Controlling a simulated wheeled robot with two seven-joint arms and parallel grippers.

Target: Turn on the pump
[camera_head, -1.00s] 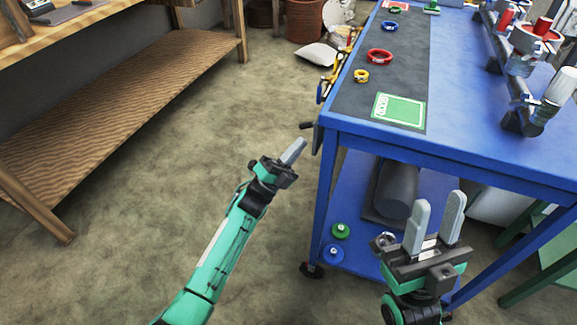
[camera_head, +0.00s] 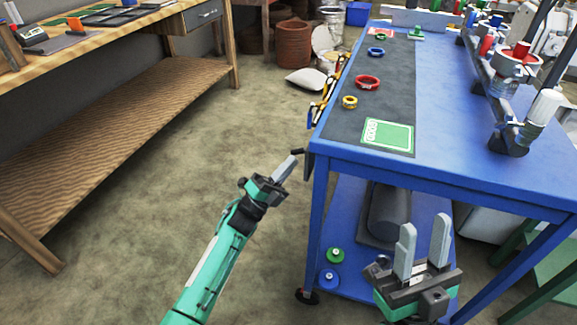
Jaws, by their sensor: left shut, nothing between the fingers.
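A dark grey cylinder (camera_head: 390,214), which may be the pump body, lies on the lower shelf of the blue cart. A green round button-like part (camera_head: 335,255) and a blue one (camera_head: 329,280) are at the cart's lower left; I cannot tell what they are fixed to. My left gripper (camera_head: 289,165) is shut and empty, beside the cart's near-left top corner and above the level of the round parts. My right gripper (camera_head: 424,236) is open and empty in front of the cart's lower shelf, hiding part of it.
The blue cart top (camera_head: 450,160) carries a dark mat (camera_head: 345,130) with coloured rings, a green card (camera_head: 387,135) and a metal valve manifold (camera_head: 508,140) at right. A wooden bench (camera_head: 120,110) stands left.

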